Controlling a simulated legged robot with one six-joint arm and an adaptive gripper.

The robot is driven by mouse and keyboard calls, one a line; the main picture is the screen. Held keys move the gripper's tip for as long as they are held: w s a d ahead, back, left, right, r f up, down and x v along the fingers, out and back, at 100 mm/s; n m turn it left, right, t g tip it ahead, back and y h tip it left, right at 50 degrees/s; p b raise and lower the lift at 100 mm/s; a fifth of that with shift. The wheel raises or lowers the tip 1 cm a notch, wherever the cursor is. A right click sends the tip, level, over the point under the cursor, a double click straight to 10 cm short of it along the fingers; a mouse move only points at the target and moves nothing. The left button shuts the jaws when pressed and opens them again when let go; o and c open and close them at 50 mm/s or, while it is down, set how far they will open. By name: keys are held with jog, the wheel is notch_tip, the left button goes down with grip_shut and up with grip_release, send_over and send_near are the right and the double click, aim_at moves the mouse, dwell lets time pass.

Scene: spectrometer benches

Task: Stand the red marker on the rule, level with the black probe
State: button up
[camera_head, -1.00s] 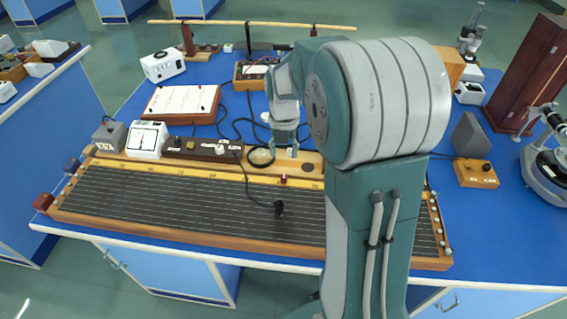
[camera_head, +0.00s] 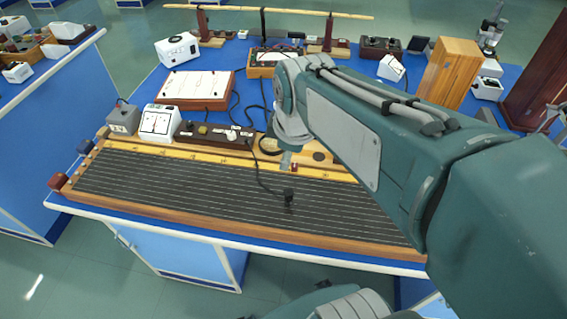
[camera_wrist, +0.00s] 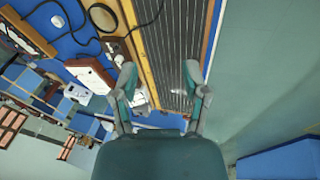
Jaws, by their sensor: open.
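The red marker (camera_head: 295,167) is a small block on the yellow rule (camera_head: 190,158) along the back of the wired board. It looks upright, but is small. The black probe (camera_head: 289,196) rests on the board's dark wires in front of it, with its cable running back. Marker and probe look roughly level along the rule. My gripper (camera_head: 285,160) is just beside the marker in the head view, partly hidden by my arm. In the wrist view my gripper (camera_wrist: 160,77) has its fingers apart with nothing between them. The rule (camera_wrist: 136,45) shows there; I cannot make out marker or probe.
Behind the rule are a white meter (camera_head: 160,121), a grey box (camera_head: 123,118) and a dark key box (camera_head: 210,134). Loose black cables lie on the blue bench. A wooden box (camera_head: 450,75) stands at the back right.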

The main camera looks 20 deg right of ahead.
jog(key=s+a+m+t, duration=0.2)
jog(key=s+m, duration=0.5)
jog(key=m, duration=0.3)
jog(key=shift+s+a+r+m, duration=0.3)
jog(key=shift+a+r, duration=0.05)
dwell(0.6)
